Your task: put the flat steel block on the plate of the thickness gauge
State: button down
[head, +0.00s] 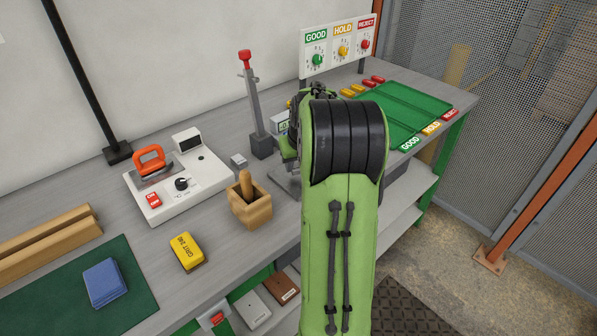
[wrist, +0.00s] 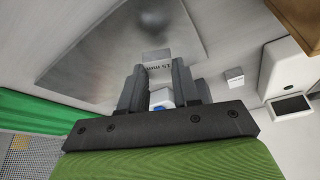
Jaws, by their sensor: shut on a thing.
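My gripper (wrist: 157,76) shows in the wrist view, its two dark fingers shut on a small grey steel block (wrist: 157,58) with dark lettering on its face. A broad shiny steel surface (wrist: 95,58), apparently the base of the thickness gauge, lies beyond the fingertips. I cannot tell whether the block touches it. In the head view my green arm hides the gripper and most of the gauge. A white gauge box (head: 280,122) and a bit of grey base (head: 285,181) show beside the arm. Another small steel block (head: 239,160) sits on the bench; it also shows in the wrist view (wrist: 234,77).
A wooden box (head: 250,208) stands left of my arm, with a white hot-plate device (head: 180,190) beyond it. A red-topped lever post (head: 252,100) stands behind the gauge. A green sorting tray (head: 400,112) lies right. A yellow grit block (head: 187,252) sits front left.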

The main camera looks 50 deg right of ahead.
notch_tip(320, 180, down, 3)
jog(key=shift+r, duration=0.3)
jog(key=c, duration=0.8)
grip_release()
